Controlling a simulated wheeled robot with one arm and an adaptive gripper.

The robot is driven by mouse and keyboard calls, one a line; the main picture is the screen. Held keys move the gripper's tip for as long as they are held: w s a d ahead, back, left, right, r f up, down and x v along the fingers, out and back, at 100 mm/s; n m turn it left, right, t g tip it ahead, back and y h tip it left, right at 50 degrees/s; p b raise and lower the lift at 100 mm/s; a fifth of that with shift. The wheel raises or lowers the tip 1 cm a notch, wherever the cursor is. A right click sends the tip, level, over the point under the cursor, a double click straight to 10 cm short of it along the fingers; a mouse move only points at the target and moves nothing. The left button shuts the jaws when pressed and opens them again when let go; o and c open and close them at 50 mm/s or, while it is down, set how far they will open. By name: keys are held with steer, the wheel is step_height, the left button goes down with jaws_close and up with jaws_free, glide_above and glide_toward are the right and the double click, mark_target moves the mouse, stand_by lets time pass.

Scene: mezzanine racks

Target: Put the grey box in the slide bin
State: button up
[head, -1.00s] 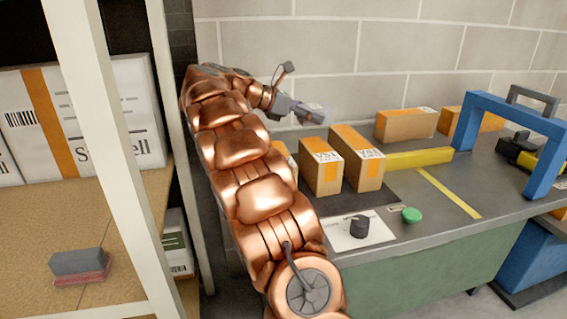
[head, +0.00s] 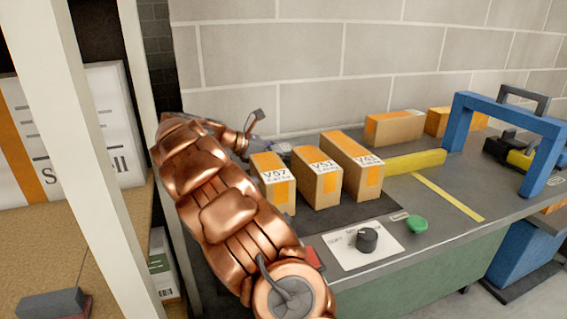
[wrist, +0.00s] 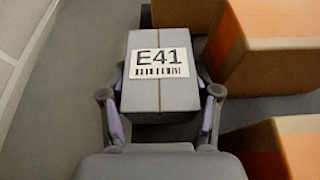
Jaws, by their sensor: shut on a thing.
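The grey box (wrist: 162,85), with a white E41 label on top, lies between the two fingers of my gripper (wrist: 161,98) in the wrist view. The fingers are shut on its left and right sides. In the head view my gripper (head: 257,144) is mostly hidden behind my arm and the carton V07, near the wall side of the bench, and the grey box cannot be made out there. I cannot pick out the slide bin in either view.
Cartons V07 (head: 272,184), V51 (head: 317,178) and V41 (head: 351,165) stand close by on the bench. A yellow bar (head: 415,161), a blue arch (head: 515,112), a knob panel (head: 362,241) and a green button (head: 416,224) are further right. A rack post (head: 91,140) is left.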

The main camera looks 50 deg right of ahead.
steer(key=shift+f, duration=1.3)
steer(key=shift+f+b, duration=0.2)
steer(key=shift+b, duration=0.2)
steer(key=o, duration=0.9)
steer(key=shift+r, duration=0.2)
